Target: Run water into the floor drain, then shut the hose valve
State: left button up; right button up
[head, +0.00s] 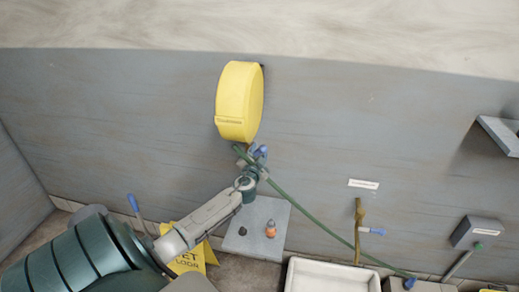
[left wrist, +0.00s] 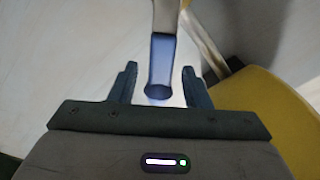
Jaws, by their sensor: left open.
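A yellow round hose reel (head: 240,100) hangs on the grey wall in the head view. A green hose (head: 318,228) runs from below it down to a blue end piece (head: 409,282) at the bottom right. My left gripper (head: 257,156) is just below the reel, at a small blue lever (head: 263,151). In the left wrist view, my open left gripper (left wrist: 160,85) has a blue lever (left wrist: 162,65) between its fingers, with gaps on both sides. Whether this lever is the hose valve handle is not certain. I cannot make out the floor drain. My right gripper is not in view.
A brass-coloured pipe (head: 358,220) with a blue handle stands right of the hose. A white basin (head: 310,277) is at the bottom. A yellow wet-floor sign (head: 206,256) is partly behind my arm. A grey plate (head: 248,245) carries small items. A grey box (head: 478,232) is at right.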

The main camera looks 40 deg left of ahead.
pick_arm(q)
jog(key=shift+x, duration=0.75)
jog(key=shift+c, duration=0.2)
grip_shut()
jog(key=shift+d+f, duration=0.1)
jog(key=shift+f, duration=0.1)
jog(key=shift+w+d+f+m+b, duration=0.25)
jog(key=shift+f+m+b, duration=0.7)
jog(key=shift+m, duration=0.55)
jog(key=shift+w+d+f+m+b, duration=0.15)
jog(key=shift+d+f+m+b, duration=0.2)
jog(key=shift+f+m+b, duration=0.9)
jog(key=shift+w+d+f+m+b, duration=0.25)
jog(key=shift+f+m+b, duration=0.4)
jog(key=shift+m, duration=1.1)
jog(key=shift+s+r, duration=0.1)
